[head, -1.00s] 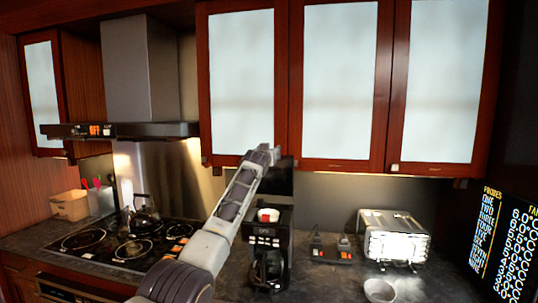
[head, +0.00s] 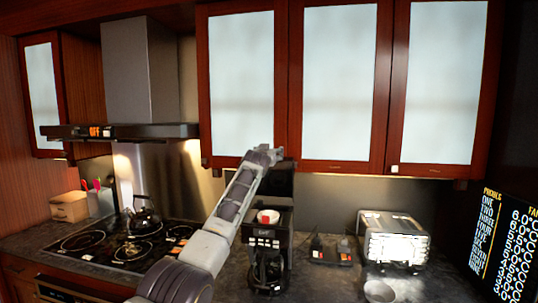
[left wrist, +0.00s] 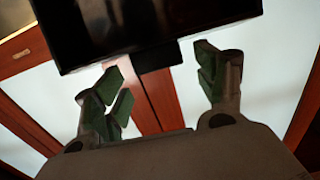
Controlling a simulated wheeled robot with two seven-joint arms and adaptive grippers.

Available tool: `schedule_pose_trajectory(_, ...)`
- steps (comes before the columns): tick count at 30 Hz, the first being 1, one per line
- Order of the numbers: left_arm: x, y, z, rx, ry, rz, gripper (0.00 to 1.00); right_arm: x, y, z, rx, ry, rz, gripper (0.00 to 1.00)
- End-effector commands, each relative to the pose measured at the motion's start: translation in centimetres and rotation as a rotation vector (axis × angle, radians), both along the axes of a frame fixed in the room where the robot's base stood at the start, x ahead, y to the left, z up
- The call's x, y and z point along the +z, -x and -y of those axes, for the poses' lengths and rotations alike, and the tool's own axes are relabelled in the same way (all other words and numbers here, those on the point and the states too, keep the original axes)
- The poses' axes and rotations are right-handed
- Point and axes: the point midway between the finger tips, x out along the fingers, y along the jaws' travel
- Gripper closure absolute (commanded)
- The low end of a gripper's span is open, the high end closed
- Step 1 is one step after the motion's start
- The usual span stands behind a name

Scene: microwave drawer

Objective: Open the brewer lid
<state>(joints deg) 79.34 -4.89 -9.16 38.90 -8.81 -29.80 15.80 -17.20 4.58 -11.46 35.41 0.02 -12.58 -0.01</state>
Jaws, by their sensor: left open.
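The black coffee brewer (head: 266,242) stands on the counter with its glass pot (head: 266,270) in its lower part. A red and white piece (head: 268,216) shows in its top. A dark flat panel (head: 279,184), which looks like the raised brewer lid, stands upright above the body, partly hidden by my left arm. My left gripper (head: 268,156) is high by the panel's upper edge. In the left wrist view, its green-padded fingers (left wrist: 160,90) are spread with nothing between them. A glossy black panel (left wrist: 140,28) lies beyond them; contact cannot be told. My right gripper is not in view.
A stove (head: 125,245) with a kettle (head: 144,216) is at left. A silver toaster (head: 396,240) and a bowl (head: 379,290) are at right. Wall cabinets (head: 341,80) hang close above my left gripper.

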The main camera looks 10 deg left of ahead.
Motion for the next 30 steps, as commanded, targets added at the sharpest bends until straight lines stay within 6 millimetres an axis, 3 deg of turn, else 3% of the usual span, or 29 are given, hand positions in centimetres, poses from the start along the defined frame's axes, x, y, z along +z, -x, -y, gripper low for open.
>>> schedule_pose_trajectory(14, -0.1, 0.8, 0.0, 0.000, 0.001, -0.001, 0.29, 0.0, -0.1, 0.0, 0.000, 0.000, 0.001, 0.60)
schedule_pose_trajectory(30, 0.0, 3.0, -0.1, 0.000, 0.000, 0.000, 0.29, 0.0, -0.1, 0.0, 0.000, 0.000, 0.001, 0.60)
